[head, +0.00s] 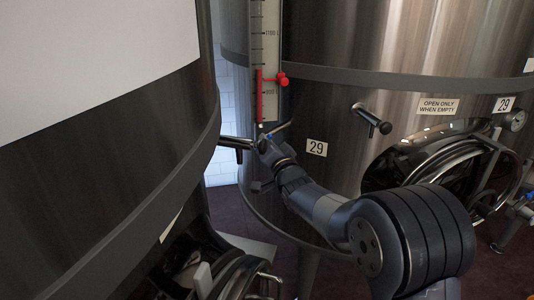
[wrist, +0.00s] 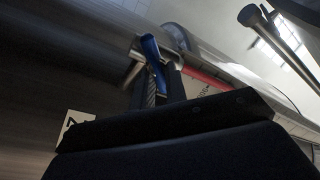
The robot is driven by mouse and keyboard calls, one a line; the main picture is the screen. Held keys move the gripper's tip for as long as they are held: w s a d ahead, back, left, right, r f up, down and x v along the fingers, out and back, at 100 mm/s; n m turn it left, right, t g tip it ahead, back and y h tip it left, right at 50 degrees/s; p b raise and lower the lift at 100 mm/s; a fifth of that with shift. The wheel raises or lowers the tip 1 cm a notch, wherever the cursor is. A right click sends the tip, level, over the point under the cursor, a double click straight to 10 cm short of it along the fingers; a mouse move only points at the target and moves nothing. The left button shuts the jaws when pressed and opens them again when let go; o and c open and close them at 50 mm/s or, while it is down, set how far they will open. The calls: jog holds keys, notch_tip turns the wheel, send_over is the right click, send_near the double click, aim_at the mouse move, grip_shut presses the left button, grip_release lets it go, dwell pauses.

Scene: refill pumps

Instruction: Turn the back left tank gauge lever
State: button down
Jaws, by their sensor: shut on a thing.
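The steel tank (head: 345,45) labelled 29 has a vertical level gauge (head: 266,45) on its side, with a red column at its lower part. At the gauge's foot, my gripper (head: 265,145) reaches up from the lower right and hides much of the fitting. In the wrist view, a blue lever (wrist: 152,48) sits between the dark fingers of my gripper (wrist: 157,82), which is shut on it. The lever stands tilted next to a metal fitting (wrist: 133,66). The red gauge column (wrist: 205,78) runs off to the right behind it. The lever's far end is partly hidden.
Another tank (head: 110,130) stands close on the left, with a dark-tipped tap (head: 238,143) near my gripper. A second tap (head: 372,118) sticks out of tank 29. The gap between the tanks is narrow.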

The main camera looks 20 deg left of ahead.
jog(key=m+b, duration=0.3)
jog(key=m+t+h+b, duration=0.1)
jog(key=m+b, duration=0.2)
jog(key=m, duration=0.1)
jog(key=f+m+t+b, duration=0.1)
jog(key=m+b, duration=0.2)
jog(key=shift+h, duration=0.4)
jog(key=shift+m+b, duration=0.35)
jog(key=shift+m, duration=0.15)
jog(key=c, duration=1.4)
grip_release()
jog(key=shift+c, duration=0.2)
jog(key=b+v, duration=0.2)
jog(key=v, duration=0.8)
jog(key=shift+s+d, duration=0.15)
jog(key=shift+s, duration=0.2)
jog(key=shift+f, duration=0.1)
